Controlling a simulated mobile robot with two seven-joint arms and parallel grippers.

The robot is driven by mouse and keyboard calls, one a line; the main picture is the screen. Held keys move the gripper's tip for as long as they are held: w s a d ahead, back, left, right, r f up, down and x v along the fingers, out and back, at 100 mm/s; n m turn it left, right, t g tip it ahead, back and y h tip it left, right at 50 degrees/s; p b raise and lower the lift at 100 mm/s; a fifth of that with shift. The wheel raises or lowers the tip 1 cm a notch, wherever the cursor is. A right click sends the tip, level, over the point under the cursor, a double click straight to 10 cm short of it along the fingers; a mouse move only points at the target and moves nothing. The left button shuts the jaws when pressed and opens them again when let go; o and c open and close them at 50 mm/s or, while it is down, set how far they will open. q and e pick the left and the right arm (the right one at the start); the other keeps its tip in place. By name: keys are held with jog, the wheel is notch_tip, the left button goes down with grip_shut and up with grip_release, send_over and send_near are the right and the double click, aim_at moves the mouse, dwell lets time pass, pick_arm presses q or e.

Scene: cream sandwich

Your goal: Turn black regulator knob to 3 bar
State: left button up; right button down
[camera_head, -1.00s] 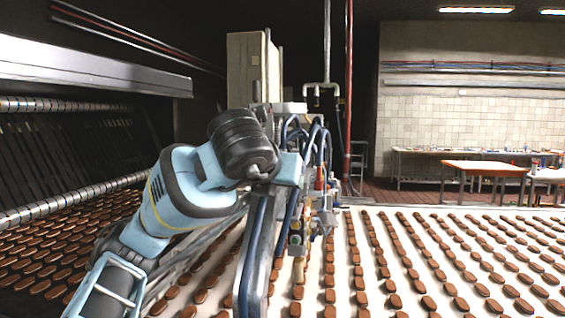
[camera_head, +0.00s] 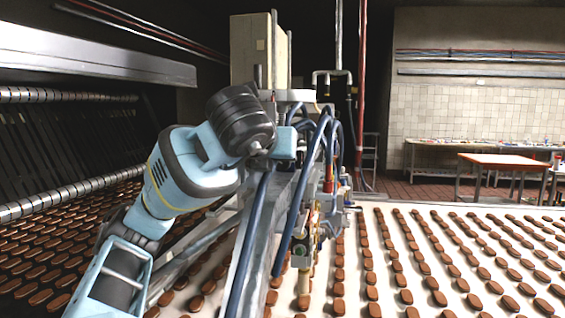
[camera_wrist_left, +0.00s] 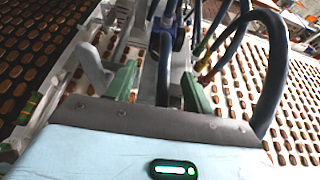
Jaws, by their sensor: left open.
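My left arm (camera_head: 190,170) reaches in from the left of the head view, its wrist beside the depositing machine's hoses. In the left wrist view my left gripper (camera_wrist_left: 158,84) is open, its two green fingers apart. A dark blue hose (camera_wrist_left: 164,70) passes through the view between the fingers; I see no grip on it. The black regulator knob cannot be made out for certain in either view. A dark blue fitting (camera_wrist_left: 180,38) shows beyond the fingers. My right gripper is not in view.
Dark blue hoses (camera_head: 325,150) loop around the machine close to my wrist. A thick hose (camera_wrist_left: 270,75) arches right of the fingers in the wrist view. A white conveyor (camera_head: 350,280) carries rows of brown biscuits. A table (camera_head: 503,160) stands at the back right.

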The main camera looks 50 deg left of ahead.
aim_at(283, 163)
pick_arm(q)
jog(key=x, duration=0.7)
jog(key=shift+f, duration=0.1)
jog(key=c, duration=1)
jog(key=shift+o, duration=0.2)
jog(key=shift+m+g+y, duration=0.4)
jog(key=shift+m, duration=0.4)
jog(key=o, duration=1)
jog(key=shift+w, duration=0.1)
jog(key=shift+c, duration=0.2)
